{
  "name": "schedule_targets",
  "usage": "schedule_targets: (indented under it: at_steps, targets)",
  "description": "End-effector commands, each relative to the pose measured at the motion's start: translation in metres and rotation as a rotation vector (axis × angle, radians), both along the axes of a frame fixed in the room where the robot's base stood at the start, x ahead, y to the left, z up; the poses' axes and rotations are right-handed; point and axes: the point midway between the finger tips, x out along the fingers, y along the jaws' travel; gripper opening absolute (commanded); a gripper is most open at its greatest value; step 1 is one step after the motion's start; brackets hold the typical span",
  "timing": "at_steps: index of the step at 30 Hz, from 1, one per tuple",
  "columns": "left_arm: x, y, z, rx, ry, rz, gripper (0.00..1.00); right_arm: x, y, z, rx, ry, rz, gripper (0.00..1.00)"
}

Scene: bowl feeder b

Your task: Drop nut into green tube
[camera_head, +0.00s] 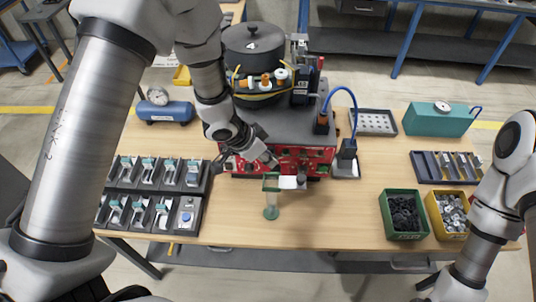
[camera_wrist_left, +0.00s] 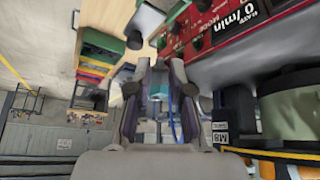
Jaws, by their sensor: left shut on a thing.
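The green tube (camera_head: 271,198) stands upright near the front edge of the table, with a clear body, a green foot and a wider green top. My left gripper (camera_head: 272,163) is just above and behind the tube's top, in front of the red machine panel. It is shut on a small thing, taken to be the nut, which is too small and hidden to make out. In the left wrist view the two fingers (camera_wrist_left: 160,70) point away, with a teal shape seen between them. My right arm shows at the right, but its gripper is out of view.
The red-fronted bowl feeder (camera_head: 300,160) stands close behind the tube. Several sorting trays (camera_head: 150,195) lie to the left. A green bin (camera_head: 390,227) and a yellow bin (camera_head: 436,222) of small parts stand to the right. The table between tube and bins is clear.

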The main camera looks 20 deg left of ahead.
Motion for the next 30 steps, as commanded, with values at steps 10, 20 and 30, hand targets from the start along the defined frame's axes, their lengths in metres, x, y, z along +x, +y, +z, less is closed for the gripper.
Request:
schedule_targets:
  at_steps: [10, 20, 30]
  targets:
    - [0.0, 0.0, -0.045, 0.001, 0.001, 0.0, 0.0, 0.0, 0.0, -0.033, 0.0, 0.0, 0.0, 0.4]
    - [0.0, 0.0, -0.073, 0.001, 0.002, 0.0, 0.0, 0.0, 0.0, -0.052, 0.0, 0.0, 0.0, 0.4]
    - [0.0, 0.0, -0.073, 0.001, 0.0, 0.0, 0.0, 0.0, 0.0, -0.052, 0.0, 0.0, 0.0, 0.4]
